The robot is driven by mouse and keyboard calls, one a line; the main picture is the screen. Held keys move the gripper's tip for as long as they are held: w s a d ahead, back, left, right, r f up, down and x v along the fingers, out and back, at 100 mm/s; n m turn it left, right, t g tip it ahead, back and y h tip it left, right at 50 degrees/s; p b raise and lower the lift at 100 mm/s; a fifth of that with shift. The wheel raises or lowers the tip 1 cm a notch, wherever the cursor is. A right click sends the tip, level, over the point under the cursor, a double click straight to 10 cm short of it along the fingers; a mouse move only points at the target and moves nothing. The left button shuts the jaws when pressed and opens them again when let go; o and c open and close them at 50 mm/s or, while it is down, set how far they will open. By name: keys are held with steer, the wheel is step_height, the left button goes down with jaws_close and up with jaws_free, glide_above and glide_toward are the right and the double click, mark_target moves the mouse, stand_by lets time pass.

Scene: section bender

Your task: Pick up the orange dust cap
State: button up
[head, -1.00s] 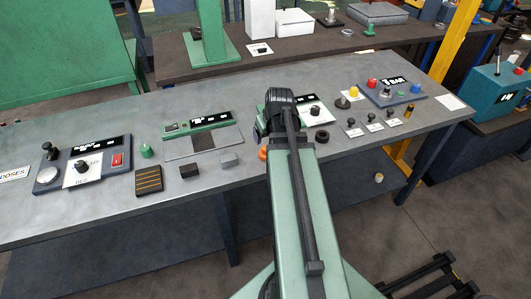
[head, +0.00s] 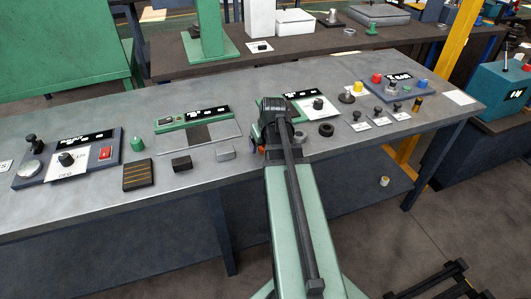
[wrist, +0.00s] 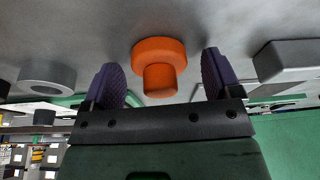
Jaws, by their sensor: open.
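The orange dust cap (wrist: 159,65) has a wide round disc and a narrower stub. It stands out from the grey bench surface in the wrist view. My gripper (wrist: 158,77) is open, with one purple finger on each side of the cap and a visible gap to both. The jaws hold nothing. In the head view only a sliver of the orange cap (head: 262,149) shows beside my arm, which hides the rest of it and my fingers.
A grey block (head: 225,153) and a black block (head: 182,164) lie left of the cap in the head view. A black ring (head: 326,129) lies to its right. A green-framed panel (head: 305,100) stands behind my arm. Bare bench lies in front of the blocks.

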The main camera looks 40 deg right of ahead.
steer(key=shift+r, duration=0.15)
steer(key=c, duration=1)
